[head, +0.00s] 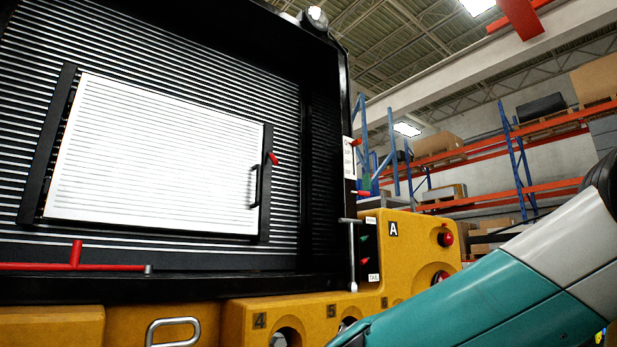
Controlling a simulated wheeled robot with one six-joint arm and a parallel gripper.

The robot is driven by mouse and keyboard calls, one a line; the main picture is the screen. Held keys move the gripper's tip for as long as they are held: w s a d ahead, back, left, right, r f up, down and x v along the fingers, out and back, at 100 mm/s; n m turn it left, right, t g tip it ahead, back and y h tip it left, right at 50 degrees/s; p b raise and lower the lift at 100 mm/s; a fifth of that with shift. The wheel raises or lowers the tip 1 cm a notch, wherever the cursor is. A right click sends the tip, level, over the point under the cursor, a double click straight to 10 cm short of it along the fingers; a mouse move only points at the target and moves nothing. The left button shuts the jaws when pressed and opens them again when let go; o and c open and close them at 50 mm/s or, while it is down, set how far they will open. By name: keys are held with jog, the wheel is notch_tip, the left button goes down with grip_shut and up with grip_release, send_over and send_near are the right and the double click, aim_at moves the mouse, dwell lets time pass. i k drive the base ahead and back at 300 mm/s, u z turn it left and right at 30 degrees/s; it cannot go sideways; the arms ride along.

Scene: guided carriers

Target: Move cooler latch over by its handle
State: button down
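A white slatted panel (150,160), which looks like the cooler cover, sits in a black frame on a dark ribbed wall. A black bar handle (256,186) stands at the panel's right edge. A small red lever (273,158) sits just above it on the dark right-hand strip and tilts down to the right. It may be the cooler latch; no label shows which part is the latch. My teal and white arm crosses the lower right and leaves the picture at the bottom. My gripper is out of view, so its state is hidden.
A red bar with an upright stub (76,255) lies along the ledge below the panel. A grey T-shaped lever (351,250) stands beside a yellow housing (404,258) marked A with red buttons. A silver handle (173,331) is at the bottom. Storage racks (490,150) stand far behind.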

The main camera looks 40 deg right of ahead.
aim_at(273, 159)
jog(key=z, duration=0.75)
jog(key=i, duration=0.35)
jog(key=z, duration=0.05)
